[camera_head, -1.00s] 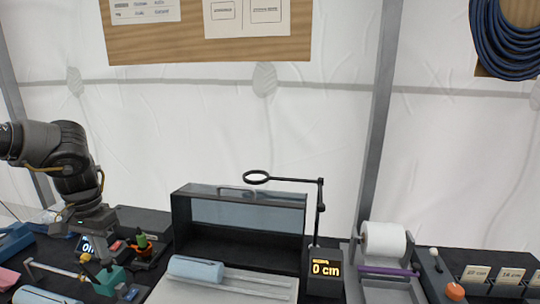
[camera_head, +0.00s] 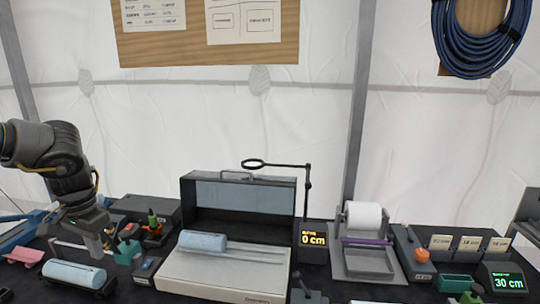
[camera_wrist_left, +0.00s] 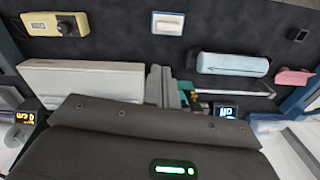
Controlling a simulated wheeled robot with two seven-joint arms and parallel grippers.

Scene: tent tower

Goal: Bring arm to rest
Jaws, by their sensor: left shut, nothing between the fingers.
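My left arm comes in from the left in the head view. Its gripper (camera_head: 97,246) points down over the left part of the dark bench, and is shut and empty. In the left wrist view the fingers (camera_wrist_left: 183,97) show only partly past the dark gripper body. My right gripper is not in view.
Near the left gripper are a teal block (camera_head: 127,251), a blue roll (camera_head: 74,273) and a pink piece (camera_head: 24,256). An open case (camera_head: 222,277) with another blue roll (camera_head: 203,241) is mid-bench. A ring stand (camera_head: 308,205) and a white roll holder (camera_head: 364,262) stand to its right.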

